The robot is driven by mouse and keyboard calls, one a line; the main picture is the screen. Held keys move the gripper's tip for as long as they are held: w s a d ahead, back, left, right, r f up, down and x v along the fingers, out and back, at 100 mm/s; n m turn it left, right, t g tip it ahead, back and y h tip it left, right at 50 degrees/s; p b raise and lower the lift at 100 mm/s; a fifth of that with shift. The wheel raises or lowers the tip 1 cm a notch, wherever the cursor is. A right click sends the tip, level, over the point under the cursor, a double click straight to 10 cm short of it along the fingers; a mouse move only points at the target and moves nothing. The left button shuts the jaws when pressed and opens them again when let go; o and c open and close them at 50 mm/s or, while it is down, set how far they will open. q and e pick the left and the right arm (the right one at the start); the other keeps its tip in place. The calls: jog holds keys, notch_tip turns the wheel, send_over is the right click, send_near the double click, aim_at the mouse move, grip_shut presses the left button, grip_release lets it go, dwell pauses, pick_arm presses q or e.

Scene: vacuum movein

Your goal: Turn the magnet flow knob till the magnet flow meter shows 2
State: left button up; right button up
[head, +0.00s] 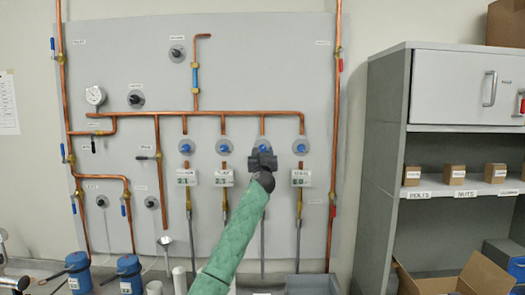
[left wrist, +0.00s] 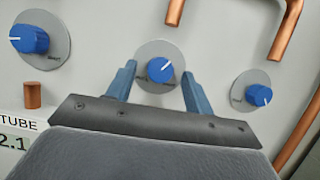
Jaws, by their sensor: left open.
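A row of several blue knobs on round grey plates runs across the wall panel. My left gripper (head: 262,158) is at the third knob (head: 262,147) from the left, and its arm hides the meter below. Small white meters (head: 186,178) hang below the other knobs. A meter (left wrist: 14,138) in the wrist view reads TUBE 2.1. I cannot read which one is the magnet meter. My right gripper is out of view.
Copper pipes (head: 240,114) run above and between the knobs. Another knob (left wrist: 28,39) lies to the left and one (left wrist: 258,95) to the right of the gripper. A grey shelf unit (head: 445,135) stands at right, blue canisters (head: 130,272) at lower left.

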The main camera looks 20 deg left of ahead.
pick_arm(q)
jog(key=shift+w+a+r, duration=0.1)
jog(key=shift+w, duration=0.15)
jog(key=c, duration=0.9)
jog(key=shift+c, duration=0.4)
jog(key=shift+n, duration=0.3)
